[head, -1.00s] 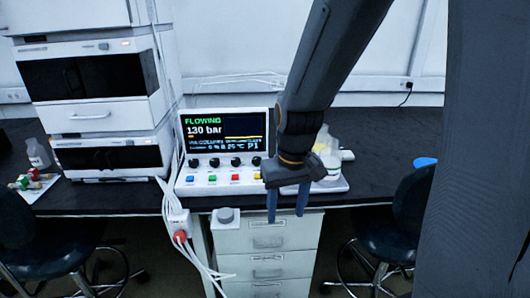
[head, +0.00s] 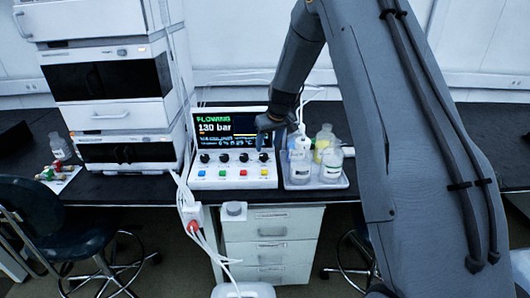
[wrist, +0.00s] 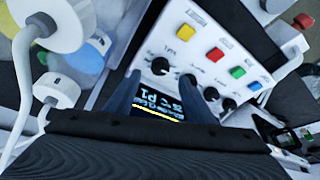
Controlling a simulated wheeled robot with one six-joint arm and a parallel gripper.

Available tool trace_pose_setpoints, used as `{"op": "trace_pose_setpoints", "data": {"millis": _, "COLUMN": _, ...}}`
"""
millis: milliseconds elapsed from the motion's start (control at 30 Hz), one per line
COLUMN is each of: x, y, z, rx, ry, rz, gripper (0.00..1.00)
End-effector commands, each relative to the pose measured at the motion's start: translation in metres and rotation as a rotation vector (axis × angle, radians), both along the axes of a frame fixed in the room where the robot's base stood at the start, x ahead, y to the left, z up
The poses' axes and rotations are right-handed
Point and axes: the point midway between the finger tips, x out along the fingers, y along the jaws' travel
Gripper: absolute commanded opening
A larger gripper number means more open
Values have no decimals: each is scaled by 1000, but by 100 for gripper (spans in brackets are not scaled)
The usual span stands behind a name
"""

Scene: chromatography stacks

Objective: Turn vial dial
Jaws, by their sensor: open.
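A white control console (head: 228,181) stands on the black bench, with a row of black dials above a row of coloured buttons. The rightmost dial in the head view (head: 263,157) is above the yellow button (head: 263,171); this dial also shows in the wrist view (wrist: 160,66). I cannot read which dial is labelled vial. My gripper (head: 270,140) is open and empty, pointing down near that rightmost dial. In the wrist view my two fingers (wrist: 158,84) reach toward this dial, one on each side. Whether they touch it cannot be told.
The console screen (head: 215,128) reads FLOWING and 130 bar. A tray (head: 316,185) with several bottles stands close on the console's right. An instrument stack (head: 110,115) stands on the left. A grey knob (head: 235,209) and a red knob (head: 193,227) are at the bench front.

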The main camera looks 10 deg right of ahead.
Motion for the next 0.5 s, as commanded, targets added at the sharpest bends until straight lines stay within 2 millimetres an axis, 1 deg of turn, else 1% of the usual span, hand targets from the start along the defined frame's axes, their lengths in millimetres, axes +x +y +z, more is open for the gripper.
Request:
{"op": "trace_pose_setpoints", "data": {"millis": 100, "x": 4, "y": 2, "z": -16, "rx": 1, "ry": 4, "rz": 1, "gripper": 49}}
{"op": "trace_pose_setpoints", "data": {"millis": 300, "x": 15, "y": 5, "z": -41, "rx": 0, "ry": 3, "rz": 1, "gripper": 49}}
{"op": "trace_pose_setpoints", "data": {"millis": 500, "x": 22, "y": 6, "z": -57, "rx": 1, "ry": 1, "rz": 0, "gripper": 49}}
